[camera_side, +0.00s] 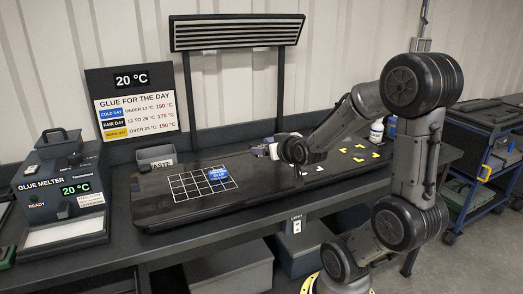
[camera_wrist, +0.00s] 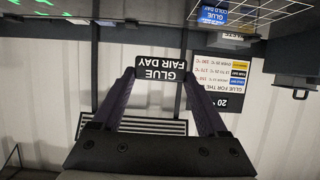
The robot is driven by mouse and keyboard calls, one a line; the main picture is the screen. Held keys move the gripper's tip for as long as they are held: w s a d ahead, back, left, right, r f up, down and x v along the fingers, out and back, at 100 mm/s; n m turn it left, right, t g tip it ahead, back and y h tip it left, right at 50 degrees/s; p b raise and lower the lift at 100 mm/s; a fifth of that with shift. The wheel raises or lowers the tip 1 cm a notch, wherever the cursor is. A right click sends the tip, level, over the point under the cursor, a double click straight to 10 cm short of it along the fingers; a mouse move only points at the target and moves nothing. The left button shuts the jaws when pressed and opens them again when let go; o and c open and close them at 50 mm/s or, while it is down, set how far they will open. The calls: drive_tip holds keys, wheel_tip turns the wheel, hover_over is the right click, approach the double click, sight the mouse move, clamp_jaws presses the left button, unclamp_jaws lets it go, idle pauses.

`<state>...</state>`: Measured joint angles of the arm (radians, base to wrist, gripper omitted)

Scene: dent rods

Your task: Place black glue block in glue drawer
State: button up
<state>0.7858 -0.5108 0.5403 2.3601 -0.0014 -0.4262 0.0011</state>
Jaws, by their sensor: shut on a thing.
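The black glue block (camera_wrist: 160,68), with white lettering "GLUE FAIR DAY", sits between the fingertips of my gripper (camera_wrist: 160,78) in the wrist view. My gripper is shut on it, and its label appears upside down. In the side view my gripper (camera_side: 268,150) is above the back of the dark bench board, right of the grid; the block is too small to tell there. The glue melter (camera_side: 62,188) stands at the far left, its display reading 20 °C, with a handled part on top. I cannot tell which part is the glue drawer.
A blue glue block (camera_side: 218,174) lies on the white grid (camera_side: 188,186). A grey waste box (camera_side: 156,159) stands behind the grid. The glue sign (camera_side: 136,113) shows 20 °C and lists fair day as 13 to 25 °C. Yellow and white marks lie at the board's right.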

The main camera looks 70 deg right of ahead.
drive_tip(key=n+t+y, duration=0.3)
drive_tip(key=n+y, duration=0.3)
hover_over(179, 217)
drive_tip(key=shift+f, duration=4.35)
drive_tip(key=shift+f, duration=0.15)
